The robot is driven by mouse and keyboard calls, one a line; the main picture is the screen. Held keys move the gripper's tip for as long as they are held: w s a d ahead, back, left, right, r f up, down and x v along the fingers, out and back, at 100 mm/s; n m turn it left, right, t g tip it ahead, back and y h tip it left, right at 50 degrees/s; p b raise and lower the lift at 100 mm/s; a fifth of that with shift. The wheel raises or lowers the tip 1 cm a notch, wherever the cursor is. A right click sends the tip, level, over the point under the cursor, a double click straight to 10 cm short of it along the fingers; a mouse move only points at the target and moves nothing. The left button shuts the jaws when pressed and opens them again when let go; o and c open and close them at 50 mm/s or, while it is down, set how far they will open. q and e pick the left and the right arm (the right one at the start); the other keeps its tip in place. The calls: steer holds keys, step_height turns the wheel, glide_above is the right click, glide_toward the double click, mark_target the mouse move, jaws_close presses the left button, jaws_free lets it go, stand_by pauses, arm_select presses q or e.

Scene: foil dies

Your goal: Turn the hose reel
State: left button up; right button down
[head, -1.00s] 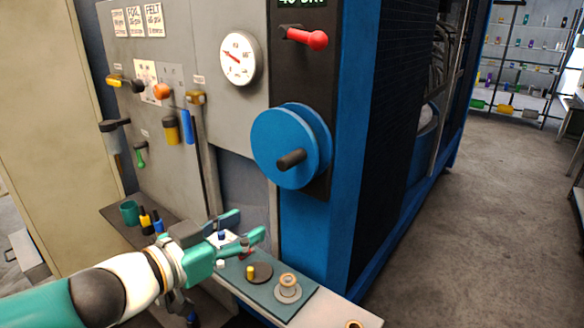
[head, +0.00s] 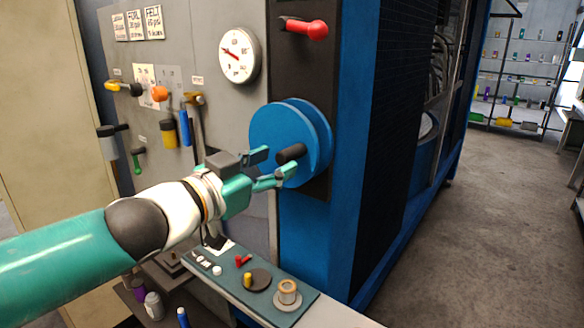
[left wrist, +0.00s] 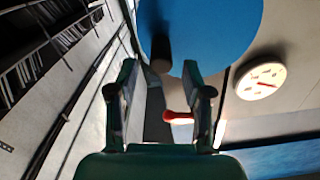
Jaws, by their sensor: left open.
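The hose reel is a blue double-disc wheel (head: 278,132) on the dark front panel of the blue cabinet in the head view. Its black handle (head: 291,153) sticks out from the face. My left gripper (head: 272,167) is open in front of the reel, with its fingers pointing at the handle. In the left wrist view the blue disc (left wrist: 220,30) fills the top, and the handle (left wrist: 160,52) lies just beyond and between the open fingertips (left wrist: 160,72). I cannot tell whether a finger touches the handle. My right gripper is not in view.
A red lever (head: 304,28) and a round white gauge (head: 239,55) are above the reel. Below is a bench with a green mat (head: 292,314) holding a spool (head: 287,291) and small parts. Tools hang on the grey panel at left. The floor at right is clear.

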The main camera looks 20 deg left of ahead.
mark_target(282, 161)
arm_select(q)
steer(key=shift+x, duration=2.3)
jaws_close()
steer(key=shift+d, duration=0.3)
steer(key=shift+a, duration=0.25)
steer(key=shift+d+f+b, duration=0.1)
steer(key=shift+d+b, duration=0.05)
steer(key=shift+b, duration=0.15)
